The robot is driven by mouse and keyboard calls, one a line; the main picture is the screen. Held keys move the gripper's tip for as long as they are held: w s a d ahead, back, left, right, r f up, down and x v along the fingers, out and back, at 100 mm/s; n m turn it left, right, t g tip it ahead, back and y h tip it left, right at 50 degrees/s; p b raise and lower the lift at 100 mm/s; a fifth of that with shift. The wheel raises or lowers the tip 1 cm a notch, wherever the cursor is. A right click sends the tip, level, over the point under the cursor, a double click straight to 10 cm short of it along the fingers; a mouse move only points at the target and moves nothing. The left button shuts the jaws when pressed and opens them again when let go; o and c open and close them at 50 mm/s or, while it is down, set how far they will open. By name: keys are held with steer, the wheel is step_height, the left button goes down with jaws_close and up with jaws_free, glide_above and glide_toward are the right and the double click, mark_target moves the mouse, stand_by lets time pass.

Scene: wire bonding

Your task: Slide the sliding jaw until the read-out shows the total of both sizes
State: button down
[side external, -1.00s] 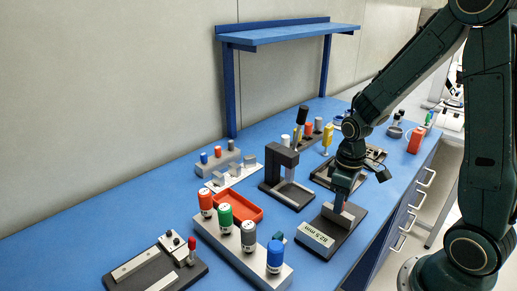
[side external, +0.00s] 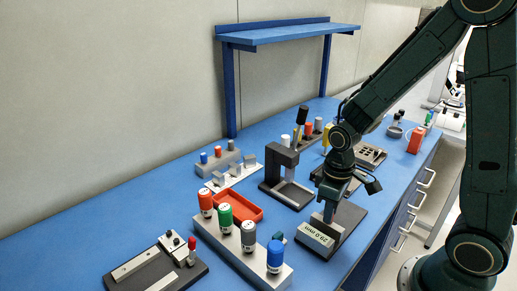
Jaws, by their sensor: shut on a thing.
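The measuring device has a dark base plate (side external: 350,218) with a pale read-out (side external: 318,234) at its near left end. The read-out's small, tilted digits look like 25.0 mm, but I cannot be sure of them. My gripper (side external: 329,207) points down over the device and is shut on the grey sliding jaw (side external: 328,214), close behind the read-out. My fingers hide part of the jaw. A grey block (side external: 240,252) at the front holds orange, green, grey and blue capped cylinders with small labels that I cannot read.
A red tray (side external: 240,206) lies behind the capped cylinders. A dark press-like stand (side external: 280,168) is just left of my gripper. A dark fixture with a red knob (side external: 157,266) sits front left. A blue shelf (side external: 285,33) stands at the back.

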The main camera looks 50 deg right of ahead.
steer(key=shift+a, duration=0.55)
steer(key=c, duration=1.3)
jaws_free()
steer(key=shift+r, duration=0.1)
step_height(320, 180, up, 14)
steer(key=shift+f, duration=0.2)
